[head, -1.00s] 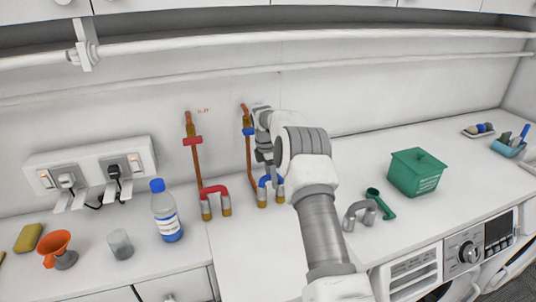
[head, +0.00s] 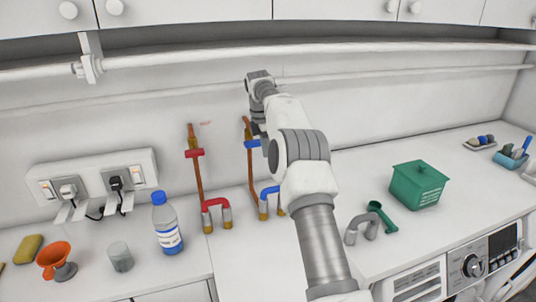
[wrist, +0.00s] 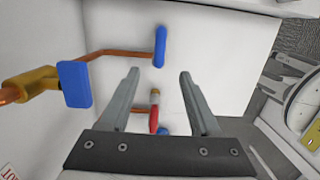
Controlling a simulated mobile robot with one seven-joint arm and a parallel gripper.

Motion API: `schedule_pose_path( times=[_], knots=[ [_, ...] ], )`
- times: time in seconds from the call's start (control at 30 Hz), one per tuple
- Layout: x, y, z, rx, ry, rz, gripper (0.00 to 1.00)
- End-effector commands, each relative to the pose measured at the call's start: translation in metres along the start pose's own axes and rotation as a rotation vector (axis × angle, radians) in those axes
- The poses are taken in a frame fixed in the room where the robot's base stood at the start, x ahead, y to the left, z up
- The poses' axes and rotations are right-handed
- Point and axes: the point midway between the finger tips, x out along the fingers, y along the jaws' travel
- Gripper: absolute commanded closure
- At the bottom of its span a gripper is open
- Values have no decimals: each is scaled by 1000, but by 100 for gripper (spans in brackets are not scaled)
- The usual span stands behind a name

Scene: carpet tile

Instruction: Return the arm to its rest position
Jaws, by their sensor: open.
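My gripper (wrist: 158,75) is open in the wrist view, with nothing between its fingers. In the head view my arm reaches up and away from the counter, its wrist in front of the wall above the blue-handled pipe. The gripper's fingers are mostly hidden there. The blue valve handle (head: 252,144) sits on a copper pipe on the wall. In the wrist view the blue handle (wrist: 75,84) is left of the fingers, apart from them. The blue pipe bend (head: 269,191) stands on the counter below; it also shows in the wrist view (wrist: 160,47).
A red-handled pipe (head: 194,153) and red bend (head: 214,204) are left of my arm. A bottle (head: 167,226), glass (head: 120,257) and sockets (head: 93,184) are further left. A green box (head: 418,186) and grey bend (head: 361,227) are right. A rail (head: 300,47) runs above.

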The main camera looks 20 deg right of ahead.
Motion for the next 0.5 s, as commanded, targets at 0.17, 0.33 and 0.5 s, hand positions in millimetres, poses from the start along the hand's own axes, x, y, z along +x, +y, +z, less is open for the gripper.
schedule_pose_path(
  times=[0.17, 0.33, 0.5],
  knots=[
    [0, 0, 0, 0, 0, 0, 37],
    [-7, -1, -2, 11, -2, 8, 37],
    [-41, -14, -12, 89, -6, 43, 37]
  ],
)
